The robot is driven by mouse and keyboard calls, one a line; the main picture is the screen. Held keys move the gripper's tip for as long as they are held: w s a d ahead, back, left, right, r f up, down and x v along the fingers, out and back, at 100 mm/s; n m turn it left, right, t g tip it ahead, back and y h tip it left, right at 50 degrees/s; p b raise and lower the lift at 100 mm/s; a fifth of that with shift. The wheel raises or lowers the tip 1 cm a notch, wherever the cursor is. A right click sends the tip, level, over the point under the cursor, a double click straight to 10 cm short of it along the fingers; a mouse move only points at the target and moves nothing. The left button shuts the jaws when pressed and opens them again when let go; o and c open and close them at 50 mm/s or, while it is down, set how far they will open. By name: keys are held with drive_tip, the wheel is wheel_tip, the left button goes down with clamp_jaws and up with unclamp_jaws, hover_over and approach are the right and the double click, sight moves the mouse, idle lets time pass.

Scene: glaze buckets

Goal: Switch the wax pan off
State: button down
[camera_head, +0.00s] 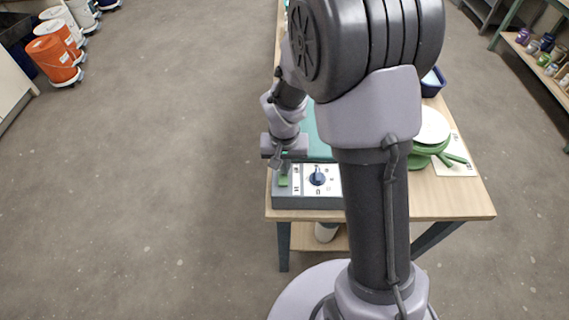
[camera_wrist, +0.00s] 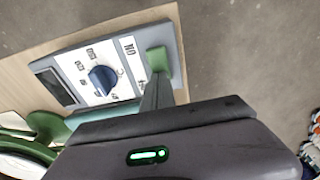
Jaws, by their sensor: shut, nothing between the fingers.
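The wax pan's grey control box (camera_head: 308,202) stands at the near end of the wooden table, with a teal surface (camera_head: 322,150) behind it. Its white panel carries a dark blue dial (camera_head: 318,178), also in the wrist view (camera_wrist: 103,80). A green switch (camera_head: 283,182) sits at the panel's end, beside a label reading ON; it also shows in the wrist view (camera_wrist: 158,58). My gripper (camera_head: 285,168) is shut and empty, pointing down at the green switch. In the wrist view its fingertips (camera_wrist: 157,84) overlap the switch's edge; I cannot tell whether they touch.
A green stand (camera_head: 425,155) with a white disc (camera_head: 432,126) is on the table's right side, near a dark blue container (camera_head: 433,82). Shelves with jars (camera_head: 545,58) stand far right. Orange and white buckets (camera_head: 55,58) are far left. Open floor lies left of the table.

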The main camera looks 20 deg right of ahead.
drive_tip(key=shift+s, duration=0.2)
drive_tip(key=shift+s+a+r, duration=0.2)
drive_tip(key=shift+s+a, duration=0.05)
drive_tip(key=shift+s, duration=0.35)
wheel_tip(320, 180, up, 14)
drive_tip(key=w+p, duration=0.2)
drive_tip(key=p, duration=0.4)
drive_tip(key=shift+d, duration=0.35)
drive_tip(key=shift+f, duration=0.1)
